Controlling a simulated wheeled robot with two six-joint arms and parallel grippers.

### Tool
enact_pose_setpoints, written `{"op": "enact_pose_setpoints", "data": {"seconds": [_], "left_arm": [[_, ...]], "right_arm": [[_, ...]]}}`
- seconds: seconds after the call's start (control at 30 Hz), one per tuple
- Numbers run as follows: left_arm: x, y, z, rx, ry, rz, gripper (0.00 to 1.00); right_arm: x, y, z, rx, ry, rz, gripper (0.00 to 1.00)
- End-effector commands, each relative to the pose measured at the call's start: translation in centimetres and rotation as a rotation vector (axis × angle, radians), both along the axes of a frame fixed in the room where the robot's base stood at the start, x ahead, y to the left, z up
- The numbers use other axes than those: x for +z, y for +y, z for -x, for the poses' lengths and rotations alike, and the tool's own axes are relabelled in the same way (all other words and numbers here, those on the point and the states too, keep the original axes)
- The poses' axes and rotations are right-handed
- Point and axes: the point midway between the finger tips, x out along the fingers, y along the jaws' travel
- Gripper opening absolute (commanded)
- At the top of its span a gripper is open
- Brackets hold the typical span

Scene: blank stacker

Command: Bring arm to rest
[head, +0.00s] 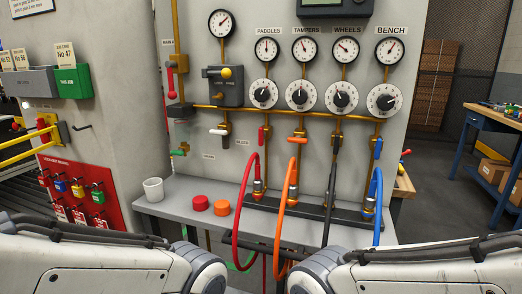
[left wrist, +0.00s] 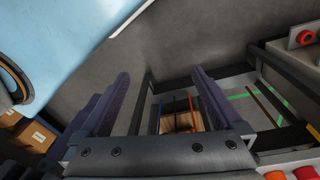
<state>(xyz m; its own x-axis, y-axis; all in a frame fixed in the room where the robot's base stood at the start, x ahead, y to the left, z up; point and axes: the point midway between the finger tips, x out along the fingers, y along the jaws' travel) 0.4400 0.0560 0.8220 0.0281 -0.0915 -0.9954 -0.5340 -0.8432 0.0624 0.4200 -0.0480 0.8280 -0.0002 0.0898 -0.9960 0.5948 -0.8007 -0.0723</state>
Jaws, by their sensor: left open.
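My left arm (head: 90,262) comes in from the lower left of the head view and my right arm (head: 420,265) from the lower right. Their rounded joints are low in front of the grey bench, and neither gripper shows there. In the left wrist view, my left gripper (left wrist: 160,73) has its two dark fingers spread wide apart, with nothing held between them. Beyond the fingers are a plain dark grey surface and a dark frame. My right gripper is out of view.
A grey bench (head: 180,200) carries a white cup (head: 153,190), a red cap (head: 200,203) and an orange cap (head: 222,208). Red (head: 240,200), orange (head: 281,220) and blue (head: 378,200) hoses loop down under a gauge panel. A blue workbench (head: 475,125) stands at right.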

Motion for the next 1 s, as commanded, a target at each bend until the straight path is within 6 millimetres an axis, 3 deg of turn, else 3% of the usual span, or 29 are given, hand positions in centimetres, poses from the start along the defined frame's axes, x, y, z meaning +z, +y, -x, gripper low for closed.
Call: {"op": "enact_pose_setpoints", "data": {"seconds": [0.1,0.37,0.47,0.7,0.8,1.0], "left_arm": [[1.3,-1.1,2.4,-0.094,0.023,-0.002,1.00],[6.8,-0.9,2.1,-0.077,0.022,-0.003,1.00],[9.1,-0.9,2.1,-0.076,0.022,-0.003,1.00],[16.6,-0.9,2.0,-0.076,0.022,-0.003,1.00],[18.8,-0.9,2.0,-0.076,0.022,-0.004,1.00],[20.4,-0.9,2.0,-0.075,0.022,-0.004,1.00]], "right_arm": [[0.5,0.0,0.0,0.000,0.001,0.001,0.00],[6.1,0.0,0.0,0.000,0.000,0.000,0.00],[8.5,0.0,0.0,0.000,0.000,0.000,0.00],[16.0,0.0,0.0,0.000,0.000,0.000,0.00],[18.2,0.0,0.0,0.000,0.000,0.000,0.00],[19.8,0.0,0.0,0.000,0.000,0.000,0.00]]}}
